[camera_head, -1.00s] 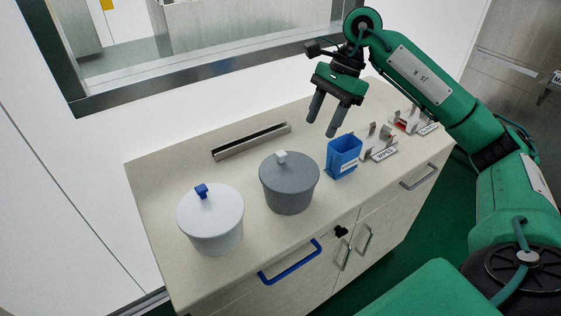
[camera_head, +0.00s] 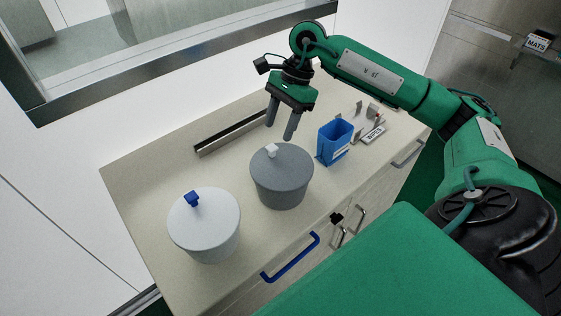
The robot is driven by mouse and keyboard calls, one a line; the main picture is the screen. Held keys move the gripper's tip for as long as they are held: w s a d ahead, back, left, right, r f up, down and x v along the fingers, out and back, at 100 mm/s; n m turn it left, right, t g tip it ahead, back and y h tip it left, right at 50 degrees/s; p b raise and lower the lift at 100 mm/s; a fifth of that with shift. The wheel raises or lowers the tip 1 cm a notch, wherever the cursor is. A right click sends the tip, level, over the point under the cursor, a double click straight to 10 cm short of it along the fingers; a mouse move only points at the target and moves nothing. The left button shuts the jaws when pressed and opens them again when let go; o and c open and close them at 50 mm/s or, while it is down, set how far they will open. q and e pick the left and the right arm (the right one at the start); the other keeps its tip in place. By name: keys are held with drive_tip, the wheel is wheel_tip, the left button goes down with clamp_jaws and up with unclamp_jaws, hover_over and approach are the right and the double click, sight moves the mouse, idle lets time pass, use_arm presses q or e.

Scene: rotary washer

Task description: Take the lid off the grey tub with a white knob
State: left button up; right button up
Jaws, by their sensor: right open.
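The grey tub (camera_head: 281,190) stands on the counter, with its lid (camera_head: 290,166) seated on top and a small white knob (camera_head: 271,150) on the lid. My right gripper (camera_head: 280,133) points downward with its two dark fingers apart. It is empty and appears above and just behind the tub's lid, apart from the knob. A white tub (camera_head: 207,241) with a blue knob (camera_head: 192,199) stands to the left of the grey tub. My left gripper is not in view.
A blue open box (camera_head: 336,150) stands close to the right of the grey tub. A long slotted bar (camera_head: 229,136) lies behind it. Metal holders and a wipes label (camera_head: 373,134) are at the far right. A blue handle (camera_head: 290,258) is on the cabinet front.

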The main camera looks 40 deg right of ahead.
sight(272, 147)
drive_tip(key=shift+a+f, duration=0.1)
drive_tip(key=shift+f, duration=0.1)
drive_tip(key=shift+s+a+f+p, duration=0.1)
drive_tip(key=shift+a+f+p, duration=0.2)
drive_tip(key=shift+f+p, duration=0.4)
drive_tip(key=x, duration=0.1)
drive_tip(key=p+x, duration=0.1)
drive_tip(key=x, duration=0.1)
drive_tip(key=shift+w+f+p, duration=0.1)
drive_tip(key=shift+w+p, duration=0.15)
drive_tip(key=shift+p, duration=0.05)
drive_tip(key=shift+f, duration=0.2)
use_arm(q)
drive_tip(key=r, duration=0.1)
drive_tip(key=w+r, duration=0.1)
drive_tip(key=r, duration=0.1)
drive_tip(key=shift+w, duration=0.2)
use_arm(e)
drive_tip(key=shift+c, duration=0.9)
clamp_jaws()
